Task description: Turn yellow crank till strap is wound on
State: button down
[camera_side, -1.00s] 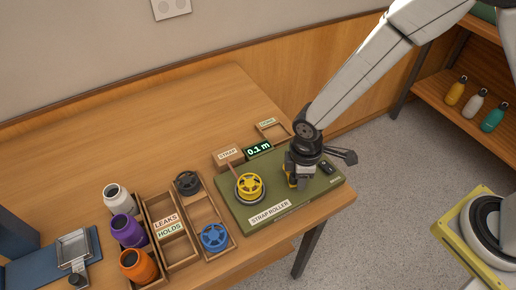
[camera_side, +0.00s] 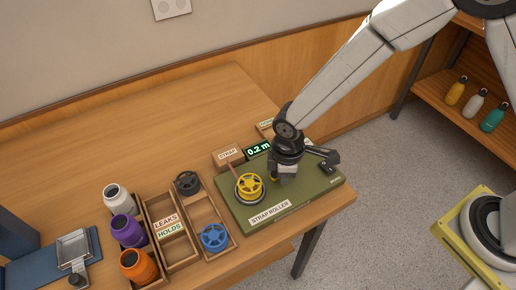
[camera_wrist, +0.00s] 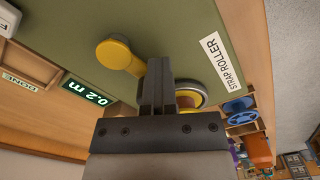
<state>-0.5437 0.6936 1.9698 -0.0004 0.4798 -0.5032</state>
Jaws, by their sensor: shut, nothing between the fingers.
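The yellow crank (camera_wrist: 115,52) shows in the wrist view with a round knob and a short arm on the green strap roller board (camera_wrist: 165,22). My gripper (camera_wrist: 159,66) is shut and empty, its fingers over the inner end of the crank arm; I cannot tell whether they touch it. In the side view my gripper (camera_side: 284,178) is low over the board and hides most of the crank. The yellow spool (camera_side: 250,184) sits left of it, with the brown strap (camera_side: 234,169) running to the box marked STRAP (camera_side: 228,155). The display (camera_side: 258,149) reads 0.2 m.
Left of the board stand a wooden tray (camera_side: 174,252) marked LEAKS and HOLDS, a blue spool (camera_side: 214,237) and a dark spool (camera_side: 187,182). White, purple and orange bottles (camera_side: 137,265) stand farther left. The table's back left is clear.

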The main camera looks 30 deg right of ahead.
jog(key=shift+w+a, duration=0.5)
jog(key=shift+w, duration=0.95)
jog(key=shift+w+d, duration=0.3)
jog(key=shift+w, duration=0.65)
jog(key=shift+w+d, duration=0.75)
jog(key=shift+d, duration=0.15)
